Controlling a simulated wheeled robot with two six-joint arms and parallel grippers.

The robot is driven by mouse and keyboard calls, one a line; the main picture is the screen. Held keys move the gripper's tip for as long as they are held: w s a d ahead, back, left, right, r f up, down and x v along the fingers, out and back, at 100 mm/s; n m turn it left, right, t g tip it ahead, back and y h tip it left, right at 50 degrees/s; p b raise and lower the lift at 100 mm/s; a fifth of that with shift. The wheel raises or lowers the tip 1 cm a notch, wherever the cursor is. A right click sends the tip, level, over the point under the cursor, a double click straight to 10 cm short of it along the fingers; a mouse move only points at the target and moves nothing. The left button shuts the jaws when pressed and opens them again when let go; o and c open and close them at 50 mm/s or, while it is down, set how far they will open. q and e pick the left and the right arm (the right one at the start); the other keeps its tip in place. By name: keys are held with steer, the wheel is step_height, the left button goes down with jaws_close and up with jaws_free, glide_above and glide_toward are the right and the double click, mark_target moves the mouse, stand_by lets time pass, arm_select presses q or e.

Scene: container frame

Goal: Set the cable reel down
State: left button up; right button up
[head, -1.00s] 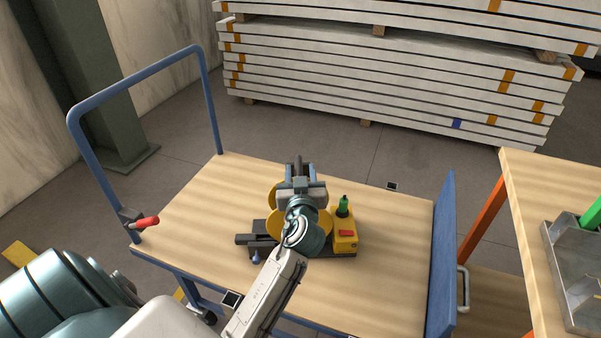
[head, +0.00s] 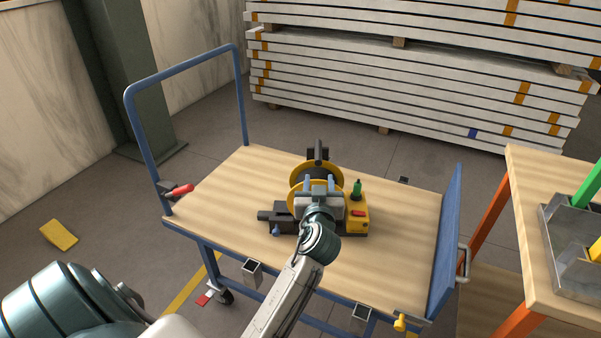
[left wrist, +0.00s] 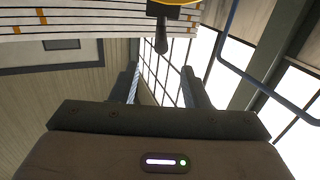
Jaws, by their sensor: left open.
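The cable reel (head: 322,167), with yellow flanges and a dark winding, stands upright at the black and yellow machine (head: 357,218) on the cart's wooden deck. The gripper hides its lower part, so how it rests there cannot be seen. My left gripper (head: 320,184) is open, on the near side of the reel, its two fingers spread. In the left wrist view, the open fingers (left wrist: 161,82) have nothing between them. A yellow edge of the reel (left wrist: 178,2) and a dark peg-like part show above, apart from the fingertips. My right gripper is not in view.
The cart's deck (head: 225,190) is clear left of the machine. A blue rail (head: 128,130) with a red handle stands left, a blue end panel (head: 449,245) right. A wooden-topped table (head: 535,190) with metal bins stands farther right. Stacked panels (head: 400,90) fill the back.

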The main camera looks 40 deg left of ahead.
arm_select(q)
steer(key=s+f+m+g+h, duration=0.25)
steer(key=s+f, duration=0.25)
steer(key=f, duration=0.4)
steer(key=s+f+m+g+h, duration=0.1)
steer(key=s+f+g, duration=0.2)
steer(key=s+f, duration=0.35)
steer(key=s+d+f+m+g+h, duration=0.2)
steer(key=s+d+f+g, duration=0.1)
steer(key=s+f, duration=0.5)
steer(key=s+d+f+m+g+h, duration=0.2)
steer(key=s+f, duration=0.5)
steer(key=s, duration=0.5)
steer(key=shift+d+f+g+h, duration=0.4)
steer(key=shift+d+g+h, duration=0.25)
steer(key=shift+g, duration=0.2)
